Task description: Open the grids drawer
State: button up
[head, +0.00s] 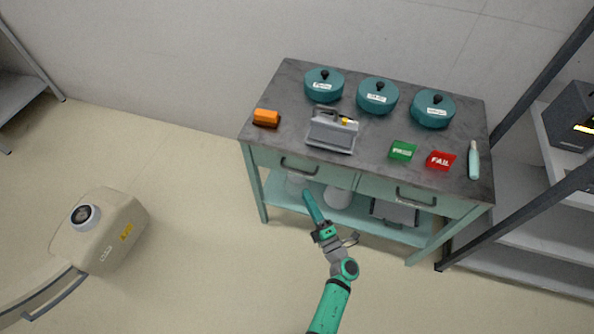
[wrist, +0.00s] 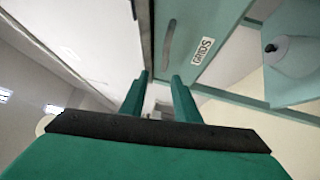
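The grids drawer (wrist: 215,32) is a pale green front in the wrist view, with a white label reading GRIDS and a long handle (wrist: 168,40). In the head view the cart has two drawers side by side. The left drawer's handle (head: 300,168) is nearest my gripper (head: 308,196); the labels are too small to read there. In the wrist view my gripper (wrist: 161,78) has two green fingers with a gap between them and nothing in it. The fingertips point toward the drawer front and look apart from the handle. The drawer looks shut.
The cart top (head: 375,145) holds three teal lidded pots, a grey device, an orange block, green and red blocks and a bottle. The right drawer (head: 415,195) looks shut. A lower shelf (head: 365,215) holds pots. A beige machine (head: 110,230) stands left; a rack (head: 540,230) stands right.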

aim_at(297, 171)
jog(key=shift+n+g+y, duration=0.3)
jog(key=shift+n+y, duration=0.1)
jog(key=shift+n, duration=0.3)
jog(key=x, duration=0.4)
jog(key=d+x, duration=0.1)
jog(key=x, duration=0.3)
jog(key=w+x, duration=0.1)
jog(key=x, duration=0.3)
jog(key=shift+d+f, duration=0.3)
jog(key=shift+f, duration=0.05)
jog(key=shift+s, duration=0.1)
grip_shut()
